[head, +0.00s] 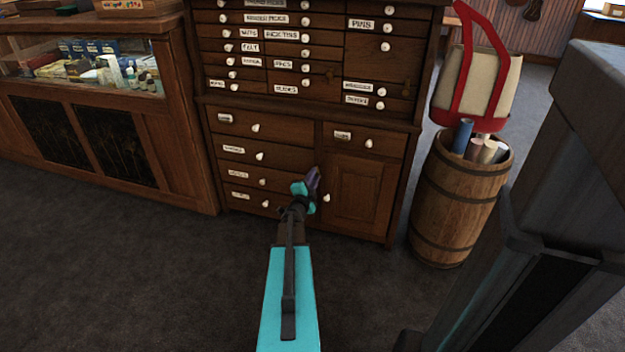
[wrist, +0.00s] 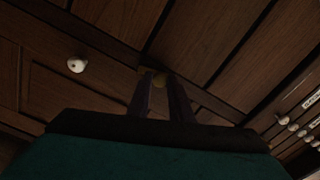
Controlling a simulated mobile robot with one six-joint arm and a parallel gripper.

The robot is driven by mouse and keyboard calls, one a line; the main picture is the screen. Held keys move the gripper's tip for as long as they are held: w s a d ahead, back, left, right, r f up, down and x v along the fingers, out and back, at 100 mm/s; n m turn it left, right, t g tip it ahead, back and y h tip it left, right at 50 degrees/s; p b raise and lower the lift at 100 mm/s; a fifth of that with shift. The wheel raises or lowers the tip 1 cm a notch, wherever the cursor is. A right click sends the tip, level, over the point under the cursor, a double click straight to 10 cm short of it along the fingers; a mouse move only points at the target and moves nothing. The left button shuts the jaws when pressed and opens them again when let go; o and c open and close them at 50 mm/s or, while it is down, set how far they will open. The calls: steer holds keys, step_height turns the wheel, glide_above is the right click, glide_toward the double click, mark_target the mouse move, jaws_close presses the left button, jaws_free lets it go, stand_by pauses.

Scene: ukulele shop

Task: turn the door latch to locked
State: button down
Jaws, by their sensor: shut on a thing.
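The wooden cabinet (head: 286,230) stands ahead, with a small panelled door (head: 360,190) at its lower right. In the wrist view, a small brass-coloured latch (wrist: 160,80) sits on the dark wood between the fingertips of my gripper (wrist: 161,88). The fingers are shut on it from both sides. In the head view my gripper (head: 311,184) reaches the cabinet front just left of the door's white knob (head: 326,198) and hides the latch. The knob also shows in the wrist view (wrist: 76,65). I cannot tell the latch's angle.
Labelled drawers with white knobs (head: 256,127) lie above and left of the door. A barrel (head: 455,205) with rolled tubes and a red-handled bag (head: 480,85) stands to the right. A glass-topped counter (head: 150,135) is at the left. The dark floor (head: 120,270) in front is clear.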

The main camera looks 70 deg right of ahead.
steer(key=shift+s, duration=0.2)
stand_by(0.5)
steer(key=c, duration=1.6)
jaws_free()
steer(key=shift+w, duration=0.1)
steer(key=shift+s+a+p, duration=0.2)
steer(key=shift+a+p, duration=0.45)
steer(key=shift+a, duration=2.8)
steer(key=shift+s+a+p, duration=0.2)
steer(key=shift+a+p, duration=0.45)
steer(key=shift+a, duration=2.8)
steer(key=shift+c, duration=0.2)
